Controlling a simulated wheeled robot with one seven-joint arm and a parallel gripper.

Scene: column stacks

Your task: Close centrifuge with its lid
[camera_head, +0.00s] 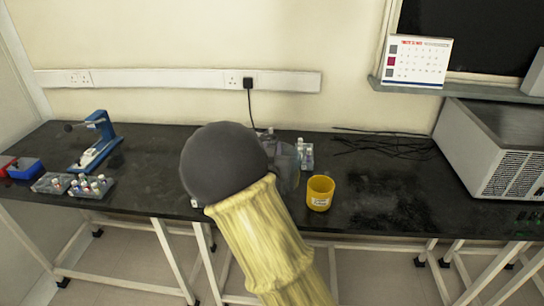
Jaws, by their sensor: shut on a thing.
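My arm, a yellow ribbed sleeve ending in a dark grey round joint, rises from the bottom and covers the middle of the bench. I do not see my gripper or its fingers; the arm may hide them. A greyish, see-through rounded object (287,163) shows partly behind the arm on the bench. Most of it is hidden, and I cannot tell whether it is the centrifuge or its lid. I cannot make out a separate lid anywhere.
On the black bench (390,195) stand a yellow cup (320,193), a small vial rack (306,155), trays of vials (90,187), a blue stand device (95,140), blue bin (25,169) and a large grey vented box (495,150). Black cables (385,143) lie behind.

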